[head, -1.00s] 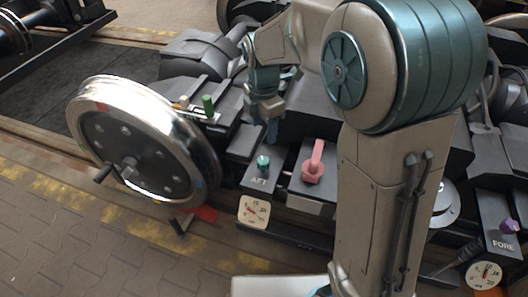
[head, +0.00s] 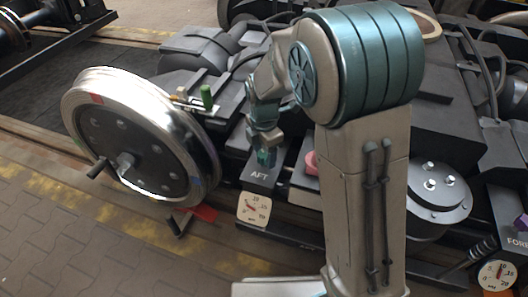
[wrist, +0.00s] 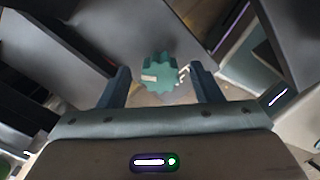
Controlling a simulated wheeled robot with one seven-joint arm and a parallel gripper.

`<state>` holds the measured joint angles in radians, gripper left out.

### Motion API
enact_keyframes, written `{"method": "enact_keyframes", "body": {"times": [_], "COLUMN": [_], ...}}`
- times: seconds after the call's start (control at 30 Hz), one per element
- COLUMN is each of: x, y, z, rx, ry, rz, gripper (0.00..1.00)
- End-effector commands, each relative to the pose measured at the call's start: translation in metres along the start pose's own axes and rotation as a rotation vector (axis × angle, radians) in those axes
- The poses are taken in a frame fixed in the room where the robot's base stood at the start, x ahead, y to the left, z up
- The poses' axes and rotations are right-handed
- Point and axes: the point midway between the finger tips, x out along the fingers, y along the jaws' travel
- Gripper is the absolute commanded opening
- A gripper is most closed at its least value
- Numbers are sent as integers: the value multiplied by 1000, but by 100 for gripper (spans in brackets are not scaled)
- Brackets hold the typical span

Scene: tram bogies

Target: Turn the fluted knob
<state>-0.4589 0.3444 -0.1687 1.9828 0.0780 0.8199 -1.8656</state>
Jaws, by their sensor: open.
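The fluted knob (wrist: 159,75) is teal, with a toothed rim and a small pale mark. In the wrist view it lies ahead of my gripper, between the lines of the two fingers. My gripper (head: 265,153) is open and empty, with a finger on either side of the knob in the wrist view. In the head view it is low over the AFT box (head: 260,176), and its fingers largely cover the knob. I cannot tell whether the fingers touch it.
A pink lever knob (head: 311,161) stands close right of my gripper, partly behind my arm. A dial gauge (head: 254,209) is below the AFT box. A large steel wheel (head: 205,150) stands left. A purple knob (head: 521,222) is at the far right.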

Motion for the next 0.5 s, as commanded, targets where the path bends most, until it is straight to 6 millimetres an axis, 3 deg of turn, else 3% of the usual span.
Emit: {"method": "enact_keyframes", "body": {"times": [0.07,0.1,0.23,0.27,0.5], "x": [0,0,0,0,-1], "y": [0,0,0,0,0], "z": [0,0,0,0,0], "rx": [0,0,0,0,12], "ry": [0,0,0,0,0], "rz": [0,0,0,0,0], "gripper": [59,53,17,14,14]}}
